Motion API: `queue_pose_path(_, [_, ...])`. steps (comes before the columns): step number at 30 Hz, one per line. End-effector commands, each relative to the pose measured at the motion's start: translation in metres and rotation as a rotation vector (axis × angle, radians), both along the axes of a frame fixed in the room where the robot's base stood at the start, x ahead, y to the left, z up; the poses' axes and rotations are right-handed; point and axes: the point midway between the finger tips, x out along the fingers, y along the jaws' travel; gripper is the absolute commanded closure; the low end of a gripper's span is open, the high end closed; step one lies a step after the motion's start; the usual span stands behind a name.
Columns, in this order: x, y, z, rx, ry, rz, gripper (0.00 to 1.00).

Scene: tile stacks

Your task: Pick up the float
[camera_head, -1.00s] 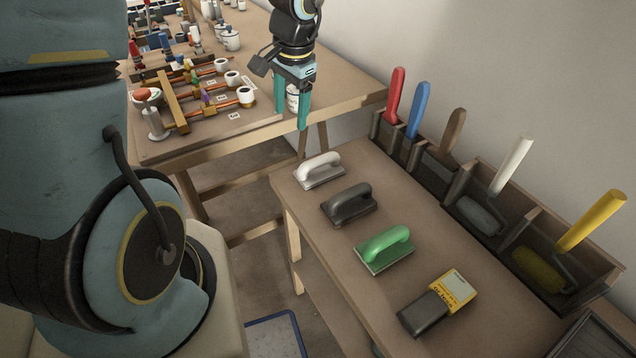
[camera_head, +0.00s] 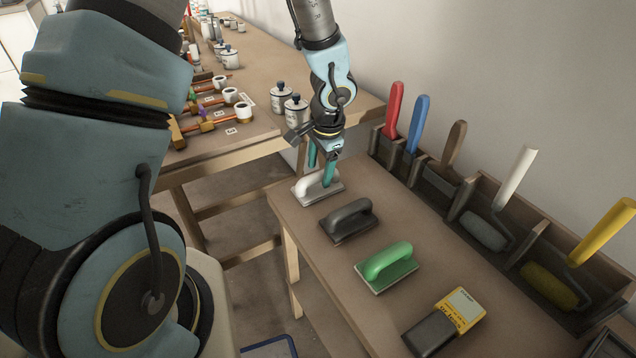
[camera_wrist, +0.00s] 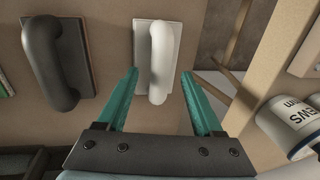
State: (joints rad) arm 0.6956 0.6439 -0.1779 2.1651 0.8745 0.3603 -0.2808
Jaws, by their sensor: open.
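Three floats lie in a row on the small wooden table: a white float (camera_head: 309,192), a dark grey float (camera_head: 346,220) and a green float (camera_head: 388,267). Each has a loop handle on a flat plate. My gripper (camera_head: 321,168) is open with teal fingers and points down over the white float. In the wrist view, the fingertips (camera_wrist: 160,75) are on either side of the white float's handle (camera_wrist: 160,50). I cannot tell how far down the fingers reach. The dark grey float (camera_wrist: 52,65) shows to the left there.
A yellow-black box (camera_head: 446,322) lies at the near end of the table (camera_head: 320,285). A wooden rack (camera_head: 452,190) with several coloured-handled tools runs along the wall. The larger workbench (camera_head: 262,130) behind holds white jars (camera_head: 296,108).

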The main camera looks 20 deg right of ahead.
Motion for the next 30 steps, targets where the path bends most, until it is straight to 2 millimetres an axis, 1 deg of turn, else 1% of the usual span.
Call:
queue_pose_path(1, [0.0008,0.0001,-0.0077,0.002,0.001,0.0,0.32])
queue_pose_path(4, [0.0029,0.0004,-0.015,0.0,0.0,0.001,0.32])
queue_pose_path(11, [0.0035,0.0004,-0.0169,-0.001,0.0,0.001,0.32])
queue_pose_path(12, [0.0035,0.0003,-0.0168,-0.001,0.0,0.001,0.33])
queue_pose_path(30, [0.0035,0.0003,-0.0166,-0.001,0.0,0.001,1.0])
